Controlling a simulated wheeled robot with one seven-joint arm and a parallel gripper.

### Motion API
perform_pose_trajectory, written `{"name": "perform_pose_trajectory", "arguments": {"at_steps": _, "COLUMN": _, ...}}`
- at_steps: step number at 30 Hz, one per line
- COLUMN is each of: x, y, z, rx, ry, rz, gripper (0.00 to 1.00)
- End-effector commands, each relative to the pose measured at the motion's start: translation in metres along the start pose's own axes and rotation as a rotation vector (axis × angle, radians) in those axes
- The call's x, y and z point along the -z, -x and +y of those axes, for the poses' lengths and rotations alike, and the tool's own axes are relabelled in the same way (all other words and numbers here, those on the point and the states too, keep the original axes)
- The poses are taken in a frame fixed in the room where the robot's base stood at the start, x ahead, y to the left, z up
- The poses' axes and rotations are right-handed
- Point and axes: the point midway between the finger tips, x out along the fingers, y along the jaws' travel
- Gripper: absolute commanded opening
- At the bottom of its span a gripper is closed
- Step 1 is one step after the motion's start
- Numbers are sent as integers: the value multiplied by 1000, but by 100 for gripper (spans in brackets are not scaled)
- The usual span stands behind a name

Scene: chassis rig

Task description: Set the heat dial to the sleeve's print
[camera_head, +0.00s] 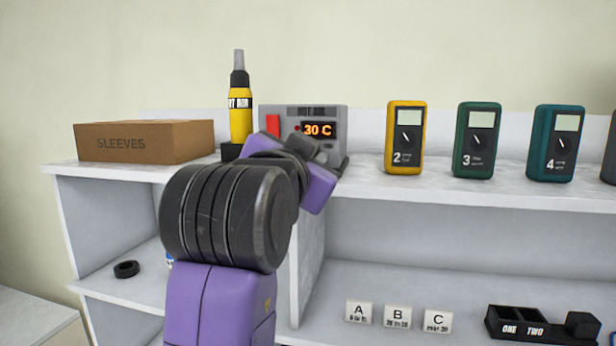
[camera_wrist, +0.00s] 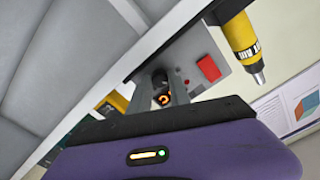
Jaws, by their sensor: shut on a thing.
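The grey hot air station (camera_head: 340,112) stands on the top shelf, its display (camera_head: 319,130) reading 30 C in orange. A red switch (camera_head: 273,126) sits left of the display. In the head view my gripper (camera_head: 328,158) is in front of the station's lower front and hides the dial. In the wrist view the dark dial (camera_wrist: 160,76) is between the fingers of my gripper (camera_wrist: 163,90), which is shut on it. The dial's markings cannot be read. A closed-looking brown box (camera_head: 145,142) marked SLEEVES stands at left; no sleeve print is readable.
A yellow hot air tool (camera_head: 240,112) stands upright close left of the station. Several numbered meters, such as yellow meter 2 (camera_head: 405,138), stand to the right. Below are blocks A, B and C (camera_head: 397,317), a black tray (camera_head: 520,328) and a black ring (camera_head: 126,269).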

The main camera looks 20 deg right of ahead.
Motion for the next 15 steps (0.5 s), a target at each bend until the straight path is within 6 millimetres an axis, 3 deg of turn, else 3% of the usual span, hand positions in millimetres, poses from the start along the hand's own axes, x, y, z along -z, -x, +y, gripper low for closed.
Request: {"name": "perform_pose_trajectory", "arguments": {"at_steps": 15, "x": 1, "y": 0, "z": 0, "rx": 0, "ry": -136, "rz": 3, "gripper": 0}}
